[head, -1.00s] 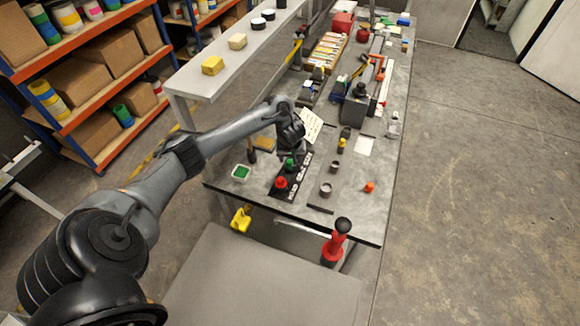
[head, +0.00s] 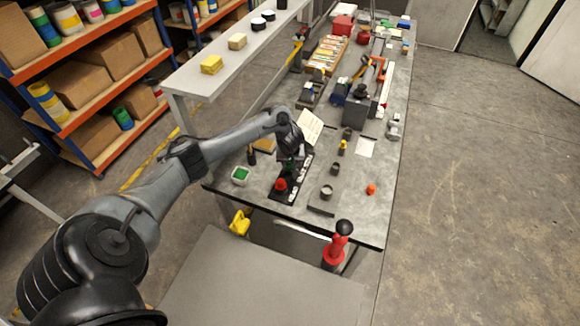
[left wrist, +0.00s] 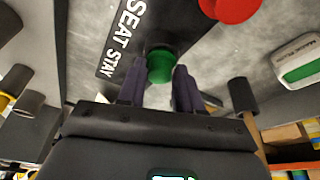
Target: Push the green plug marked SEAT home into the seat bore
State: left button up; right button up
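The green plug (left wrist: 160,64) shows in the left wrist view as a round green head beside the black plate lettered SEAT STAY (left wrist: 122,35). Whether it stands in a bore is hidden. My left gripper (left wrist: 159,78) has its two dark fingers apart, with the plug's head between their tips. I cannot tell whether the fingers touch it. In the head view my left gripper (head: 290,155) is over the far part of the black plate (head: 290,182), with the plug mostly hidden under it. My right gripper is not in view.
A red plug (head: 280,184) stands near the plate's front end. To the right are grey cylinders (head: 326,192), a small orange piece (head: 371,189) and open bench.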

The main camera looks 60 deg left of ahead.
pick_arm(q)
grip_shut()
jog(key=shift+r, duration=0.15)
